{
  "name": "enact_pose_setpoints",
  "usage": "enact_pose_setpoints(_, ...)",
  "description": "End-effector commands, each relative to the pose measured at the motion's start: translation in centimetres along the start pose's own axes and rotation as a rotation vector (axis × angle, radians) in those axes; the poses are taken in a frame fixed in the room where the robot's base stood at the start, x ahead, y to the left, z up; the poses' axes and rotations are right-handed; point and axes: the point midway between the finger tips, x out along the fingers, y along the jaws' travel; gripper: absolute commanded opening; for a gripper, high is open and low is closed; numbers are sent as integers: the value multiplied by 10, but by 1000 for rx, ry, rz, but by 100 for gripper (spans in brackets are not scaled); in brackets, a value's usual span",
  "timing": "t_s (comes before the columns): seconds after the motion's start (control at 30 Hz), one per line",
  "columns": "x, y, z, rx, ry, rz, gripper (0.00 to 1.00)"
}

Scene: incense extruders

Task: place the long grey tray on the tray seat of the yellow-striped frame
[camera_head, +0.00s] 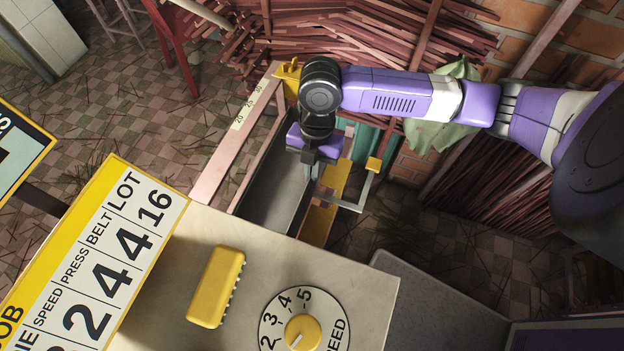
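The long grey tray (278,190) lies in the upper middle of the view, its near end hidden behind the pale machine top. A pinkish rail with a number scale (222,160) runs along its left. On its right is a frame with yellow parts (326,207), which looks like the yellow-striped frame; its tray seat I cannot make out. My gripper (311,178) points down at the tray's right wall, near its far end. The fingers are small and dark, and I cannot tell whether they grip the wall.
The pale machine top (255,250) fills the front, with a yellow block (216,287) and a numbered dial with a yellow knob (303,333). A yellow-edged number board (95,265) stands at left. Bundles of reddish sticks (370,35) lie behind my arm. A red stool (172,45) is at upper left.

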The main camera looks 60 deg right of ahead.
Motion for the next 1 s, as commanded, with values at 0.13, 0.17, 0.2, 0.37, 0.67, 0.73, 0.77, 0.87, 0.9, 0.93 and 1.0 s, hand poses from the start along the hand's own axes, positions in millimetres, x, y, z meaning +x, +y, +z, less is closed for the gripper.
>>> enact_pose_setpoints(0.13, 12, 0, 2, 1, 0, 0, 0)
enact_pose_setpoints(0.17, 17, 0, 2, 0, 1, -1, 0)
enact_pose_setpoints(0.2, 23, 0, 4, 2, 2, -1, 0)
enact_pose_setpoints(0.37, 41, 0, 7, 0, 0, 0, 0)
enact_pose_setpoints(0.67, 43, 0, 7, -1, -1, 0, 0)
enact_pose_setpoints(0.73, 46, 0, 8, 0, -1, 0, 0)
enact_pose_setpoints(0.77, 46, 0, 8, 0, -1, 0, 0)
enact_pose_setpoints(0.87, 45, 0, 8, 0, -1, 0, 22)
enact_pose_setpoints(0.9, 45, 0, 8, 0, -1, 0, 24)
enact_pose_setpoints(0.93, 45, 0, 8, 0, -1, 0, 24)
enact_pose_setpoints(1.0, 45, 0, 8, 0, -1, 0, 24)
